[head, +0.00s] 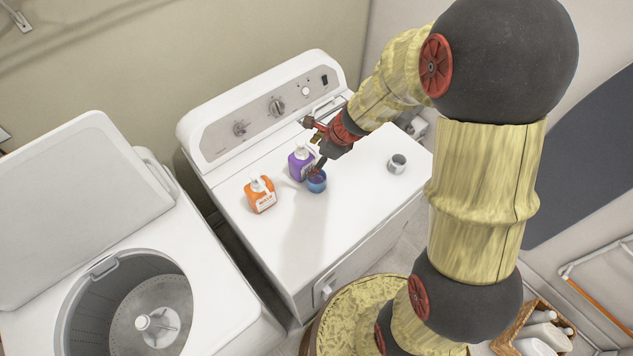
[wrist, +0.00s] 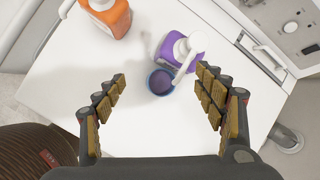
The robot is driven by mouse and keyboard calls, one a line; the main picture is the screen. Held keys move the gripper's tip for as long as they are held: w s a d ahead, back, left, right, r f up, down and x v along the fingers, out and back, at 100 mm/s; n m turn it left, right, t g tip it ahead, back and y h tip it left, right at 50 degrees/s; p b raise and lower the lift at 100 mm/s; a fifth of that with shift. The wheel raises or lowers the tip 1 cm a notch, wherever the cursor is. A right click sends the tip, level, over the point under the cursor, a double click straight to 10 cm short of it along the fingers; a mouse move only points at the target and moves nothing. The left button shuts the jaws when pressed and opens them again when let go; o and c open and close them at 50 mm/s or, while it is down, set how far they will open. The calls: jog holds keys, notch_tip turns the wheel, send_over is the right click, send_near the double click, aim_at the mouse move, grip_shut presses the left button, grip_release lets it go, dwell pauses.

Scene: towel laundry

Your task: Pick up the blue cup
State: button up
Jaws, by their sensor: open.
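The blue cup (head: 317,182) stands upright on top of the white dryer, right beside a purple bottle (head: 299,163). In the wrist view the blue cup (wrist: 161,82) is seen from above, between and beyond my open fingers, with its mouth facing the camera. The purple bottle (wrist: 180,50) is close against it there, and its white pump overlaps the cup's right side. My gripper (head: 322,163) is just above the cup in the head view; its fingers partly hide the cup's rim. In the wrist view my gripper (wrist: 163,87) is open and empty.
An orange bottle (head: 260,194) stands left of the purple one. A grey metal cup (head: 397,163) is to the right on the dryer top (head: 350,205). The dryer's control panel (head: 270,105) rises behind. An open washer (head: 130,262) is at left.

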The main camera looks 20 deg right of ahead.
aim_at(315, 182)
jog(key=d+f+m, duration=0.1)
jog(key=f+m, duration=0.1)
jog(key=f, duration=0.2)
jog(key=w+f+m+b, duration=0.1)
jog(key=f, duration=0.3)
jog(key=d+f+m, duration=0.1)
jog(key=f+m, duration=0.1)
jog(key=f, duration=0.1)
jog(key=shift+w+d+f+m+g+h, duration=0.2)
jog(key=shift+d+f+m+g+h, duration=0.1)
jog(key=shift+f+h, duration=0.1)
jog(key=x, duration=0.1)
jog(key=b+x, duration=0.1)
jog(key=x, duration=0.1)
jog(key=b+x, duration=0.1)
jog(key=shift+s+f, duration=0.3)
jog(key=shift+s, duration=0.05)
jog(key=shift+w+f+b, duration=0.2)
jog(key=shift+f+b, duration=0.1)
jog(key=shift+c, duration=0.4)
jog(key=c, duration=1.1)
jog(key=shift+r, duration=0.1)
jog(key=shift+c, duration=0.5)
